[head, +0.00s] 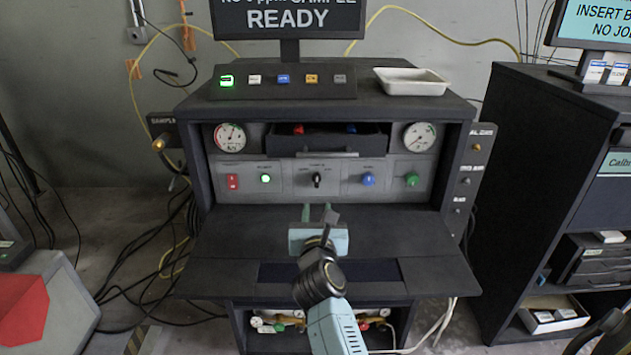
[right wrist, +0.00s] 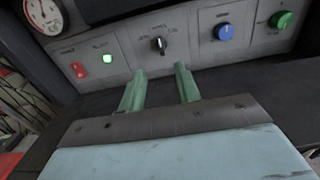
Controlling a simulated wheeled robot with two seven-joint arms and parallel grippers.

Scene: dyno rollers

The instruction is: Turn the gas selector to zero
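The gas selector is a small black knob (head: 317,180) in the middle of the grey panel, with labels around it too small to read in the head view. It also shows in the right wrist view (right wrist: 159,44), ahead of my fingers and roughly between them, with its pointer close to upright. My right gripper (head: 319,211) is over the dark shelf in front of the panel. Its two green fingers (right wrist: 160,82) are apart with nothing between them, and they do not touch the knob. My left gripper is not in view.
On the panel, a red switch (head: 232,181) and a lit green button (head: 265,178) are left of the knob; a blue knob (head: 368,179) and a green knob (head: 411,179) are right. Two gauges (head: 230,137) and an open drawer (head: 327,141) are above. The shelf (head: 400,230) is otherwise clear.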

